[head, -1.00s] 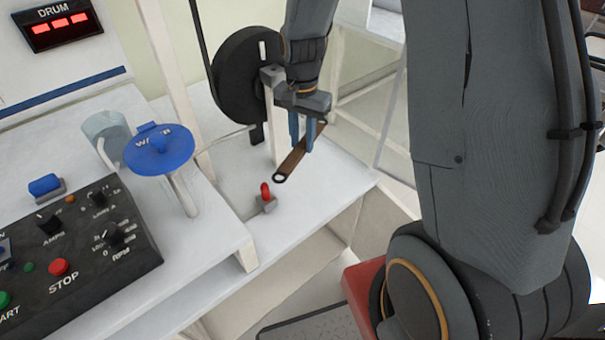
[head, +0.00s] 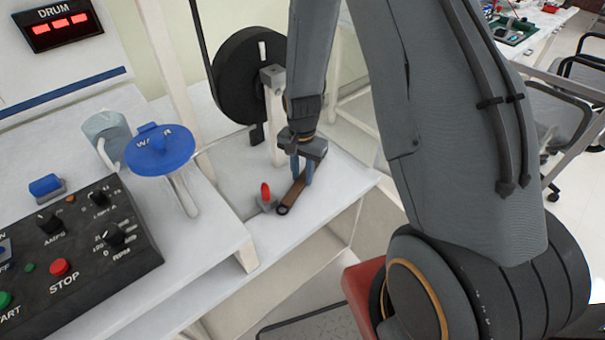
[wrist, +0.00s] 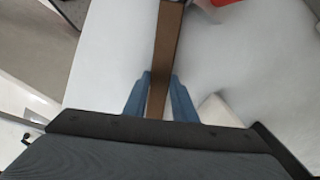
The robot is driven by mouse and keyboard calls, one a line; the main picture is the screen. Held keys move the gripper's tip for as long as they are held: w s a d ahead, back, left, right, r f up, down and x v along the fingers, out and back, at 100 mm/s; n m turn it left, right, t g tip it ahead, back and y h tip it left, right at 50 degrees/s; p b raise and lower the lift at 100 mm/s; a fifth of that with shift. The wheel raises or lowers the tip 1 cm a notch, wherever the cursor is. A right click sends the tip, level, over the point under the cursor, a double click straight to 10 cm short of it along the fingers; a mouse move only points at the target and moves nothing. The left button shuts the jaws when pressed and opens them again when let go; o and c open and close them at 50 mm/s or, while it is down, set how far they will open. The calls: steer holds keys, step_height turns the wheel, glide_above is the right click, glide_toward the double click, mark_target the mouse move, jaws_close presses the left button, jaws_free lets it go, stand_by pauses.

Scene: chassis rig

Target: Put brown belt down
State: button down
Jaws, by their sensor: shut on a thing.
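The brown belt (head: 292,194) is a flat strip with a dark ring at its near end. My gripper (head: 301,178) points down over the white bench top and is shut on the belt, with its blue fingers on either side of it. In the wrist view the belt (wrist: 166,45) runs up between the two blue fingers (wrist: 160,98). The belt is low at the bench surface; I cannot tell whether it touches it. Its far end is hidden behind the fingers in the head view.
A red-tipped switch (head: 266,193) stands just left of the belt's ring end. A black wheel (head: 240,75) on a post is behind. A blue disc (head: 160,148), a beaker (head: 105,137) and a black control panel (head: 78,243) are at left. Bare bench top lies right of the belt.

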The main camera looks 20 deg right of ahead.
steer(key=shift+f, duration=0.1)
steer(key=c, duration=1.5)
jaws_free()
steer(key=shift+o, duration=0.2)
